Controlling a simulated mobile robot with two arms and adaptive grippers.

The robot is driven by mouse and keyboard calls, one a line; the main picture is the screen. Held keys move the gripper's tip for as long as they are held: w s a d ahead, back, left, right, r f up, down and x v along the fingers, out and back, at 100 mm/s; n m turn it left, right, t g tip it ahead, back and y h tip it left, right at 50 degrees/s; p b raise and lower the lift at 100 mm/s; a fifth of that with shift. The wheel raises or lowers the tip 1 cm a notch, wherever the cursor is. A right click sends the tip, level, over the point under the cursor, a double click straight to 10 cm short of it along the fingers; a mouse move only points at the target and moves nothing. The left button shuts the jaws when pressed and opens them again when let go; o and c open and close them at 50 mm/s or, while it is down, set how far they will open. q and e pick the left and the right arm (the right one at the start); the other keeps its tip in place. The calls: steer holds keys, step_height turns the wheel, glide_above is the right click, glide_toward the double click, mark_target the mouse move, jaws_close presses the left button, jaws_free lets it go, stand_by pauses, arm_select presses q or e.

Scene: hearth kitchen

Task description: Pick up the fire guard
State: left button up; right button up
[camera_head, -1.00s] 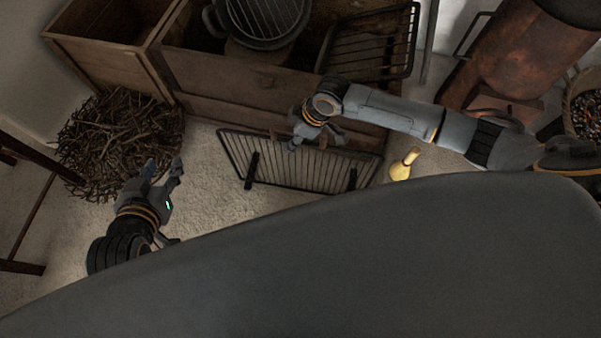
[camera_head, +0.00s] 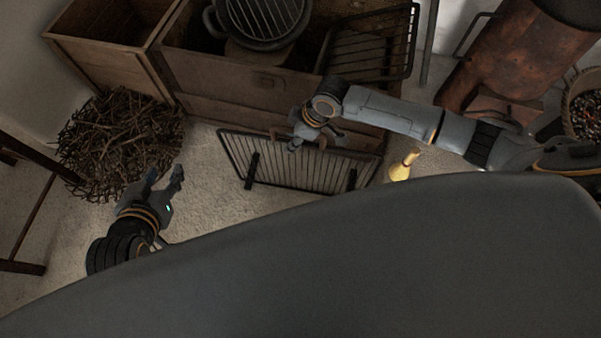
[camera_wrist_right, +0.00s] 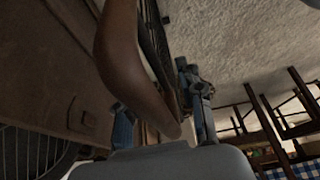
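The fire guard (camera_head: 310,172), a dark frame with thin bars and two feet, stands on the pale floor in front of the wooden chest. A brown curved handle (camera_wrist_right: 130,65) rises at its top edge. My right gripper (camera_head: 318,143) is at this handle. In the right wrist view, the fingers of my right gripper (camera_wrist_right: 160,112) stand apart, one on each side of the handle, with visible room. My left gripper (camera_head: 166,177) is open and empty over the floor, left of the guard and apart from it.
A wooden chest (camera_head: 220,85) holding a dark pot (camera_head: 262,22) and a rack (camera_head: 372,45) is behind the guard. A twig bundle (camera_head: 115,140) lies at left. A yellow metal vessel (camera_head: 402,168) stands close to the guard's right end. A rusty stove (camera_head: 515,50) is at upper right.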

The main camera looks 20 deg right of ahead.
steer(key=shift+f, duration=0.15)
stand_by(0.8)
jaws_close()
steer(key=shift+w, duration=0.1)
